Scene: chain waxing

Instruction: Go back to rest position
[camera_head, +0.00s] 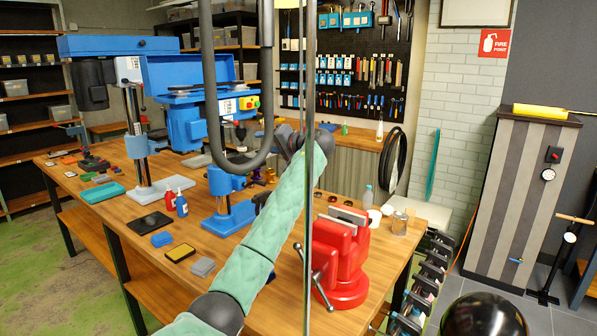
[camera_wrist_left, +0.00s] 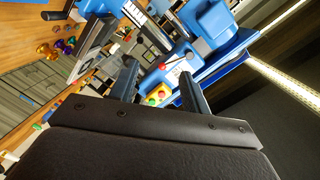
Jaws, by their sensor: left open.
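My left arm, in a green sleeve, rises from the bottom of the head view over the workbench (camera_head: 150,205). Its wrist bends left near the top, and my left gripper (camera_head: 268,135) is partly hidden behind a dark hose loop. In the left wrist view the gripper (camera_wrist_left: 158,70) shows two dark fingers set apart, with nothing between them. Beyond them is the blue drill press (camera_wrist_left: 208,22) with its yellow control box (camera_wrist_left: 158,94); the fingers appear clear of it. My right gripper is not in view.
A red vise (camera_head: 342,260) stands on the bench right of my arm. A clear bottle (camera_head: 367,198) and a glass jar (camera_head: 400,223) are beyond it. A tool board (camera_head: 345,60) hangs behind.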

